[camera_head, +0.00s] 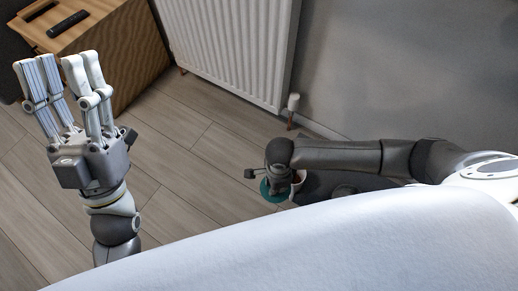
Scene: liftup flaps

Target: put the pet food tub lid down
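My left gripper (58,60) is raised at the left with its fingers pointing up. The fingers stand apart and nothing is between them. My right arm reaches in from the right, and its gripper (278,180) points down low over the floor area at the middle. A teal round piece (268,191), which looks like the pet food tub lid, shows around and below the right gripper. Beside it is a small light-rimmed thing with reddish-brown inside (298,178), possibly the tub. The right fingertips are hidden, so I cannot tell whether they grip the teal piece.
A wooden cabinet (125,60) with a dark remote (67,24) on top stands at the upper left. A white radiator (225,45) is on the grey wall, with a valve (292,103) at its lower right. The wooden floor (190,150) between my arms is clear.

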